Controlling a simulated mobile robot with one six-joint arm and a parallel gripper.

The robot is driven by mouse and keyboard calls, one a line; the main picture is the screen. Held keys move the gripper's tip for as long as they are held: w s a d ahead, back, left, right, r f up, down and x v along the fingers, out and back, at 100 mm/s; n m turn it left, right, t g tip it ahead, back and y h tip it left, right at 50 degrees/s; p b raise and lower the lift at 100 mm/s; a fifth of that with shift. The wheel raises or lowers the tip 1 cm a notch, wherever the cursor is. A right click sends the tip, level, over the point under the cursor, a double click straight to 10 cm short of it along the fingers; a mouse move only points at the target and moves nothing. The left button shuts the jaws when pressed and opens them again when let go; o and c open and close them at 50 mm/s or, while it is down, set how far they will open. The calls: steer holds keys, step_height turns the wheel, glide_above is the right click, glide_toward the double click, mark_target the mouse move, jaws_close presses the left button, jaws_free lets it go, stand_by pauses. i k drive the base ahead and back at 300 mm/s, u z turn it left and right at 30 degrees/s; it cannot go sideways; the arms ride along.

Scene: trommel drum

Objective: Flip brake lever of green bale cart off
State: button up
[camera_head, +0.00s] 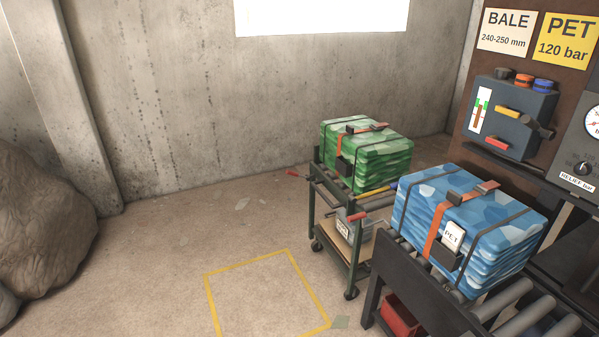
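The green bale cart (353,243) is a dark green wheeled frame with a roller top, standing right of the middle. A strapped green bale (366,157) sits on it. A red-tipped handle (294,173) sticks out from the cart's left upper edge. A yellow bar (373,192) and another red-ended piece (357,216) show at its near right side. I cannot tell for sure which of these is the brake lever or how it is set. My gripper is not in view.
A strapped blue bale (470,228) lies on a roller conveyor (525,315) close to the cart's right. A control panel (512,115) is at right. A yellow floor outline (215,296) is empty. Open floor lies left, up to a brown heap (45,215).

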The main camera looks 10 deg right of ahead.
mark_target(288, 171)
steer(key=z, duration=0.15)
steer(key=i, duration=1.6)
steer(key=u, duration=0.2)
